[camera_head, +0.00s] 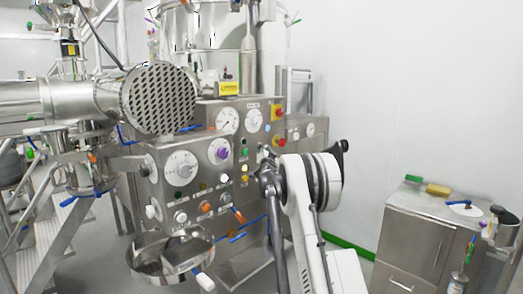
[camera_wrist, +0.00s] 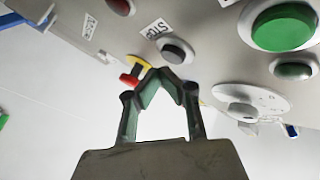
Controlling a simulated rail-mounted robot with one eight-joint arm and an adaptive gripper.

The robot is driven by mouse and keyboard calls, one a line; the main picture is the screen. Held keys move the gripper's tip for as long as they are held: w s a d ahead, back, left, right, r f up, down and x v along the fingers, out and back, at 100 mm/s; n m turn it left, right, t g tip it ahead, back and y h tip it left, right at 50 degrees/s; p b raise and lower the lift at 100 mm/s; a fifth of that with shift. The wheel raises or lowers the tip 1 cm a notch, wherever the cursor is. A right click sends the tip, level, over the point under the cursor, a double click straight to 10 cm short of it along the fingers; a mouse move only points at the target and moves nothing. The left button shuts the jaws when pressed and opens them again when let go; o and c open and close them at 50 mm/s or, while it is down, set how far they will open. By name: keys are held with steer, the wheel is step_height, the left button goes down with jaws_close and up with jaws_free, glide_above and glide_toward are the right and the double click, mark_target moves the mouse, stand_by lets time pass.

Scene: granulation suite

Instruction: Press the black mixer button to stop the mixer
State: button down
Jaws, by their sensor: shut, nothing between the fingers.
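My gripper (camera_wrist: 165,75) is shut, with its green-grey fingertips together and nothing between them. In the wrist view the tips are just below a dark, near-black round button (camera_wrist: 176,50) in a grey collar, beside a label that seems to read STOP (camera_wrist: 158,28). Whether the tips touch it I cannot tell. Another dark button (camera_wrist: 120,5) is cut off at the top edge. A large green button (camera_wrist: 285,25) lies to the right. In the head view my arm reaches the steel control panel (camera_head: 213,190), and my wrist largely hides the gripper and the black button.
A red knob on yellow (camera_wrist: 132,78) is close left of the fingers. A white dial (camera_wrist: 255,100) is on the right. In the head view, a metal bowl (camera_head: 170,258) juts out below the panel, and a steel cabinet (camera_head: 412,235) stands at right.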

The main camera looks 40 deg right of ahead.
steer(key=shift+s, duration=0.1)
steer(key=shift+s+d+b, duration=0.2)
steer(key=shift+s+b, duration=0.1)
steer(key=shift+s, duration=0.9)
steer(key=shift+s+d+b, duration=0.2)
steer(key=shift+s+b, duration=0.05)
steer(key=shift+s, duration=0.95)
